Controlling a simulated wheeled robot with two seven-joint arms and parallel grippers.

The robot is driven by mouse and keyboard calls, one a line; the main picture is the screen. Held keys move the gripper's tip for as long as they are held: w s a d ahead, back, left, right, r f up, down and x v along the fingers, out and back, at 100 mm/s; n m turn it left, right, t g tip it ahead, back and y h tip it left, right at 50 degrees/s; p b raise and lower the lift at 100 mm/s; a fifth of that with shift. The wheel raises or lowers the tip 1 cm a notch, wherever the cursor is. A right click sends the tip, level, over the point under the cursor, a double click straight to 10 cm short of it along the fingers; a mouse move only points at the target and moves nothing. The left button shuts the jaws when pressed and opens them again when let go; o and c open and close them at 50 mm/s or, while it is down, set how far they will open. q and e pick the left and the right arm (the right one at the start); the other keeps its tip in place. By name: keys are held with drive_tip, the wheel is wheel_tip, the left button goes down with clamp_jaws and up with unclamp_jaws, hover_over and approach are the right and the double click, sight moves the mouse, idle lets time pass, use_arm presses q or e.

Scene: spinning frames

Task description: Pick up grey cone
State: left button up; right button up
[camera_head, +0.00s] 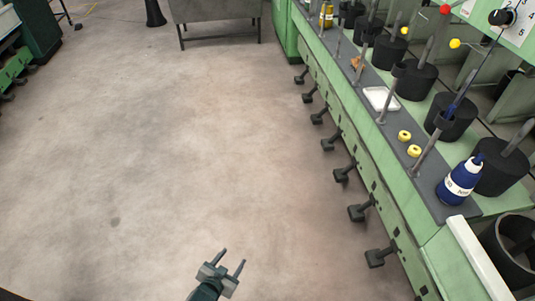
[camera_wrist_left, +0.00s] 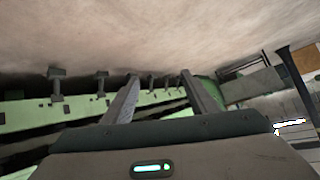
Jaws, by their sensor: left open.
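I cannot single out one grey cone. Several dark grey, tapered pot-like bodies stand in a row on the green machine in the head view, such as a dark grey body (camera_head: 452,117) and a nearer one (camera_head: 503,172). My left gripper (camera_head: 233,257) is open and empty, low in the head view, over the floor and well left of the machine. In the left wrist view the two fingers (camera_wrist_left: 160,82) are apart with nothing between them. My right gripper is in neither view.
The green machine's grey ledge (camera_head: 433,203) holds a blue bottle (camera_head: 460,181), two small yellow rings (camera_head: 404,135), a white tray (camera_head: 381,99) and a yellow bottle (camera_head: 326,16). Dark pedals (camera_head: 360,211) stick out below it. Thin rods rise along the ledge. The floor (camera_head: 150,150) is clear.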

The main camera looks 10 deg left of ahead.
use_arm(q)
drive_tip(key=s+f+n+g, duration=0.1)
drive_tip(key=s+f, duration=0.2)
drive_tip(key=s, duration=0.3)
drive_tip(key=s+f+n+g, duration=0.1)
drive_tip(key=s+f+g, duration=0.1)
drive_tip(key=s, duration=0.5)
drive_tip(key=s+f+g+p, duration=0.1)
drive_tip(key=s+f+g, duration=0.1)
drive_tip(key=s+f, duration=0.2)
drive_tip(key=s, duration=0.2)
drive_tip(key=shift+s+a+f+n+y, duration=0.15)
drive_tip(key=shift+s+a+n+y, duration=0.2)
drive_tip(key=shift+a+n+y, duration=0.05)
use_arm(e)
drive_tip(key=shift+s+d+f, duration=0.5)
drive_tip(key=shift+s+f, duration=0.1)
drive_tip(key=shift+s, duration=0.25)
